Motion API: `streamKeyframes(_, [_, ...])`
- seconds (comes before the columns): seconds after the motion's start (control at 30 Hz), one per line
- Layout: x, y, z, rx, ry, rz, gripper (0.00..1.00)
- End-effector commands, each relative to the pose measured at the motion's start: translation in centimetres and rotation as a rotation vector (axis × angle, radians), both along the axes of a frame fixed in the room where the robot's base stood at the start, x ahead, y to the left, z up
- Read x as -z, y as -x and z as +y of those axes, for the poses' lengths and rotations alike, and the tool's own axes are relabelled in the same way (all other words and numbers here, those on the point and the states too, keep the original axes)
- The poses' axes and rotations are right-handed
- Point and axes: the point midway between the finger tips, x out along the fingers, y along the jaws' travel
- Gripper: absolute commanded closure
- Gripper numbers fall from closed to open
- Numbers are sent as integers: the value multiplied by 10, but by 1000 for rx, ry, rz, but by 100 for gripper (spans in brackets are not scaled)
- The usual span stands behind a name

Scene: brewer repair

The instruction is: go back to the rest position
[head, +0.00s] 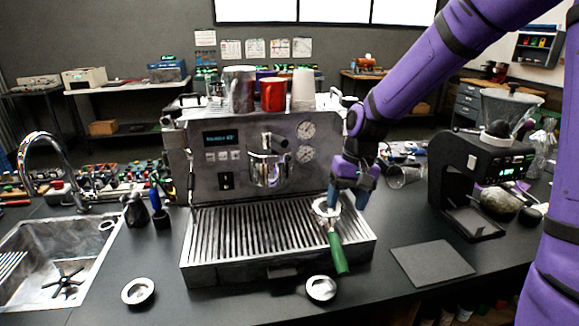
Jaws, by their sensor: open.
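My gripper (348,198) is at the end of my purple arm, pointing down over the right part of the espresso machine's slatted drip tray (240,236). Its blue fingers are apart. Just below and to the left of them, a portafilter with a green handle (338,252) lies on the tray, its metal head (325,208) near the fingertips. I cannot tell whether a finger touches it. The handle points toward the front edge of the tray. The espresso machine (225,160) stands behind, with its group head (270,165) in the middle.
Two round metal pieces (138,291) (321,288) lie on the counter in front. A black grinder (470,175) and a dark mat (432,263) are on the right. A sink (60,255) with a tall faucet is on the left. Cups, one red (272,94), stand on the machine.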

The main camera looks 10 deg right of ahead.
Motion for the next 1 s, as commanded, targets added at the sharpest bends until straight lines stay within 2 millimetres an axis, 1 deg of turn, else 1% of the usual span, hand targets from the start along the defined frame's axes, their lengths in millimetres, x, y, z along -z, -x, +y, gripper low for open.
streamKeyframes(0.07, [-4, 2, 0, -4, 10, -8, 38])
streamKeyframes(0.17, [-15, 9, -3, -10, 42, -32, 38])
streamKeyframes(0.37, [-53, 37, -13, -30, 133, -116, 38])
streamKeyframes(0.57, [-93, 71, -22, -41, 204, -214, 38])
streamKeyframes(0.7, [-118, 98, -29, -43, 237, -284, 38])
streamKeyframes(0.87, [-143, 131, -37, -45, 256, -367, 38])
streamKeyframes(1.0, [-161, 161, -44, -45, 258, -442, 38])
